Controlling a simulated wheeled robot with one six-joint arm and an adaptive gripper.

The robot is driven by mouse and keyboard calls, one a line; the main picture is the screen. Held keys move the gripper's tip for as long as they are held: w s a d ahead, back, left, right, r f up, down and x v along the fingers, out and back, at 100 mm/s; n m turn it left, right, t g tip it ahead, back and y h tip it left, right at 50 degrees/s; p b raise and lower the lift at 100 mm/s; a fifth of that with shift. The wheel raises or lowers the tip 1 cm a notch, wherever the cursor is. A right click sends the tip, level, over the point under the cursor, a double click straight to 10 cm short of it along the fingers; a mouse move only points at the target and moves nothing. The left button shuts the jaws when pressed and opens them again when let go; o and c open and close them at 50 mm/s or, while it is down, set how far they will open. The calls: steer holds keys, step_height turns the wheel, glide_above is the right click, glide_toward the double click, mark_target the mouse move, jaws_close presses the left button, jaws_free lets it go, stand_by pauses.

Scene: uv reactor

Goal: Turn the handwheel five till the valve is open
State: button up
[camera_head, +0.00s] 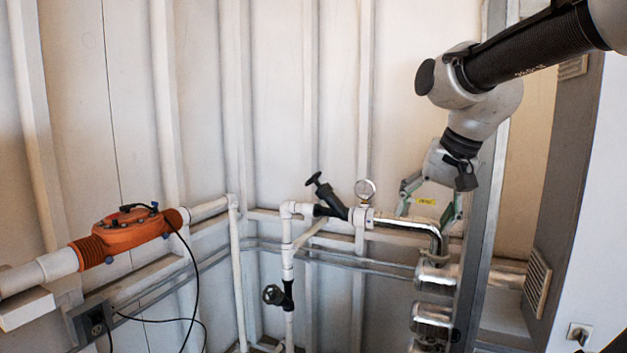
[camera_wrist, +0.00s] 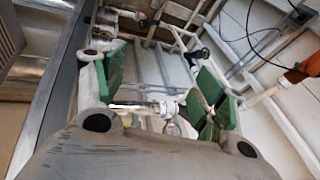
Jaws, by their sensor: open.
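A black handwheel (camera_head: 318,182) sits on a slanted black valve (camera_head: 334,204) in the white pipework, left of a round gauge (camera_head: 365,190). A second dark handwheel (camera_head: 272,295) is on a lower black valve (camera_head: 288,296) on a vertical white pipe. I cannot read a number on either one. My gripper (camera_head: 428,210) is open and points down, right of the gauge and above the shiny pipe, apart from both handwheels. In the wrist view its green-padded fingers (camera_wrist: 163,80) are spread, with pipework between and beyond them and nothing held.
Shiny metal cylinders (camera_head: 435,277) stand below my gripper, beside a grey upright post (camera_head: 482,210). An orange pipe unit (camera_head: 125,232) with black cables is at left. Open space lies left of the slanted valve.

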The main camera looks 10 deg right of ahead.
steer(key=w+a+r+m+y, duration=0.1)
steer(key=w+r+m, duration=0.15)
steer(key=w, duration=0.45)
steer(key=w+a+r+m+y, duration=0.1)
steer(key=w+a+r+m, duration=0.1)
steer(key=w+m, duration=0.35)
steer(key=m+t+y, duration=0.2)
steer(key=m+y, duration=0.1)
steer(key=m, duration=0.8)
glide_toward(318, 174)
steer(key=x, duration=0.3)
steer(key=w+x, duration=0.1)
steer(key=x, duration=0.1)
steer(key=shift+d+r, duration=0.1)
steer(key=shift+d, duration=0.1)
steer(key=shift+w+a+f+m, duration=0.2)
steer(key=shift+w+m, duration=0.1)
steer(key=x, duration=0.7)
steer(key=shift+f, duration=0.15)
steer(key=shift+c, duration=0.5)
steer(key=c, duration=0.7)
